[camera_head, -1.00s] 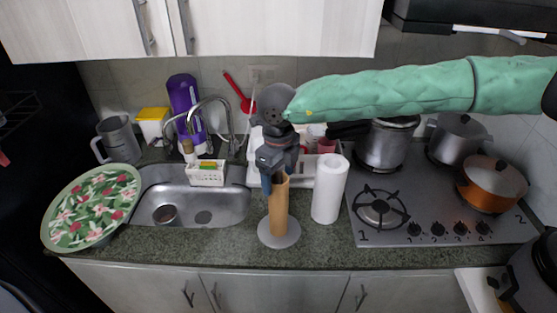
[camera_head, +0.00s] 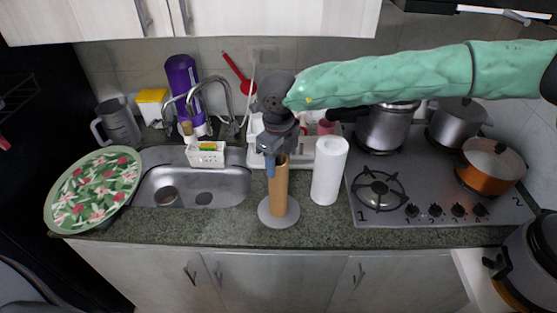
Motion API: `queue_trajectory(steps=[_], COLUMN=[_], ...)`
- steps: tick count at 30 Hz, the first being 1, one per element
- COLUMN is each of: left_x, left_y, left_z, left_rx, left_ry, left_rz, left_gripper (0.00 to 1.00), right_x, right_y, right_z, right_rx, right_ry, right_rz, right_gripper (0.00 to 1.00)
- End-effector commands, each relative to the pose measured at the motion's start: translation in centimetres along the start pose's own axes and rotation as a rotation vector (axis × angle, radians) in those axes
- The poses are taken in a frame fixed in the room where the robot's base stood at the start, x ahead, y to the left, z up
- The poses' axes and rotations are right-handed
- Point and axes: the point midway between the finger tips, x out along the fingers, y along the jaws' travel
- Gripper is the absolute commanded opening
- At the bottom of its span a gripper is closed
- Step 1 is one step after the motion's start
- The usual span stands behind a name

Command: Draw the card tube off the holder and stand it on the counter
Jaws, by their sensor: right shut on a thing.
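The brown card tube (camera_head: 279,187) stands upright over the round grey base of the holder (camera_head: 290,215) on the counter. My right gripper (camera_head: 278,162) comes down from above and is shut on the tube's top end. The tube's lower end is at the holder's base; I cannot tell if it touches. The holder's post is hidden inside the tube. My left gripper is not in view.
A white paper roll (camera_head: 328,170) stands on the counter (camera_head: 230,228) just right of the holder. The stove (camera_head: 425,195) with pots is further right. The sink (camera_head: 225,187) and a floral plate (camera_head: 93,192) are left. Counter between sink and holder is partly clear.

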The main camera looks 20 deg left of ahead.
Motion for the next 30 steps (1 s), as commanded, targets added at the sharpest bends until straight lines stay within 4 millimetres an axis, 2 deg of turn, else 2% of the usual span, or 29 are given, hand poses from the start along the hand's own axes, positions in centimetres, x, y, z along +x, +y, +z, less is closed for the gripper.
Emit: queue_trajectory(steps=[30], left_x=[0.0], left_y=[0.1], left_z=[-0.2], left_rx=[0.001], left_ry=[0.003], left_rz=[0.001], left_gripper=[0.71], right_x=[-1.7], right_y=[0.0], right_z=[0.0], right_rx=[0.0], right_ry=[0.0], right_rz=[0.0], right_gripper=[0.05])
